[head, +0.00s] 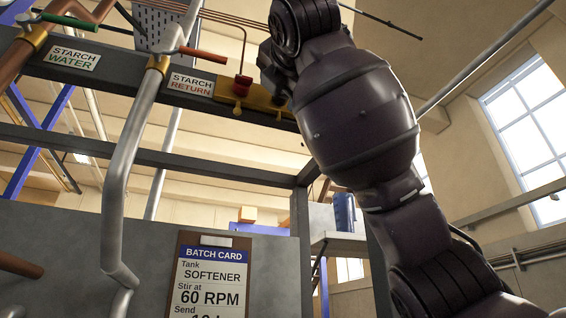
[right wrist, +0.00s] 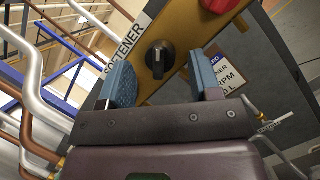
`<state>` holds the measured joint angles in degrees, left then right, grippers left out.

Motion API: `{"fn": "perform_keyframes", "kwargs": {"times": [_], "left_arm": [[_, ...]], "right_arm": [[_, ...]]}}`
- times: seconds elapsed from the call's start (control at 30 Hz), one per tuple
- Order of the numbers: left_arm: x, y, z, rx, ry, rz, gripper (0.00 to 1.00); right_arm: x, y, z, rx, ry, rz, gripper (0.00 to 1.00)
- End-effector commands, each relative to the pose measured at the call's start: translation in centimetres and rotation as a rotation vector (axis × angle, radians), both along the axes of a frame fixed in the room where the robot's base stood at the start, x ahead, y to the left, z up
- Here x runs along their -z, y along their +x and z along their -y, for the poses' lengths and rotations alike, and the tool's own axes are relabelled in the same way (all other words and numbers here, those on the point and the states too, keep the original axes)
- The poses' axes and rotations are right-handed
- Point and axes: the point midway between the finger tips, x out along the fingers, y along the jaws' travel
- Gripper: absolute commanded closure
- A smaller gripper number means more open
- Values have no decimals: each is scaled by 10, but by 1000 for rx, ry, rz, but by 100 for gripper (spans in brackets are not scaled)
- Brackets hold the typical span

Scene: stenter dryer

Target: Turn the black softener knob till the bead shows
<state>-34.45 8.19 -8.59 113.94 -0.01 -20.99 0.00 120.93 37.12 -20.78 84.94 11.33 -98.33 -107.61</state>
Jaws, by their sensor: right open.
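The black softener knob (right wrist: 160,58) shows in the right wrist view on a yellow panel (right wrist: 181,31), beside a white SOFTENER label (right wrist: 127,43). Its raised grip stands roughly upright in that picture. My right gripper (right wrist: 163,72) is open, with its two blue-padded fingers apart. The knob appears between the fingertips, nearer the middle of the gap, and neither finger visibly touches it. I cannot tell the exact depth between them. I can make out no bead. In the head view my right arm covers the knob. My left gripper is in neither view.
A red round part (right wrist: 220,4) sits on the panel above the knob. The batch card (head: 213,270) hangs on a grey panel.

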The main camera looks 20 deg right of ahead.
Motion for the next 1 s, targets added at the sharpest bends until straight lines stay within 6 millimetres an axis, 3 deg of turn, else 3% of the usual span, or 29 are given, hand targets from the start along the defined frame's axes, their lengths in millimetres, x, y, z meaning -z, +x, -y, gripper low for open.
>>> {"fn": "perform_keyframes", "kwargs": {"times": [0.43, 0.73, 1.0], "left_arm": [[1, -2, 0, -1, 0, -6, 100], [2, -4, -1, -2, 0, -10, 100], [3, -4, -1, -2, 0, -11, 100]], "right_arm": [[-2, 8, 2, 1, 0, -1, 44], [-2, 8, 2, 1, 0, -1, 90], [-2, 8, 1, 1, 25, -2, 91]]}}
